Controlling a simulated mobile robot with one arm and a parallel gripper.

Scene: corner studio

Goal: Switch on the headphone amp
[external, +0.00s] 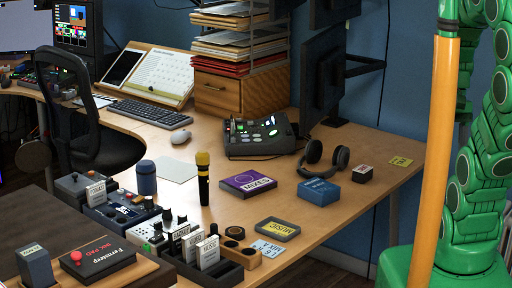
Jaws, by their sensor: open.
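I cannot tell for certain which device is the headphone amp, and no switch on one can be made out. A small blue box (318,192) sits in front of the black headphones (322,155) on the desk. A smaller dark box (362,174) with a pale and red label is to its right. A dark console (260,137) with lit buttons and a green screen stands behind, left of the headphones. My green arm stands at the right edge, well apart from these things. My gripper is outside the picture.
The wooden desk (390,185) has bare room near its right end. A purple box (248,183), a yellow-topped microphone (203,178) and a dark tray (215,268) of small boxes stand nearer the front. A monitor (322,75) rises behind. An office chair (70,110) is at left.

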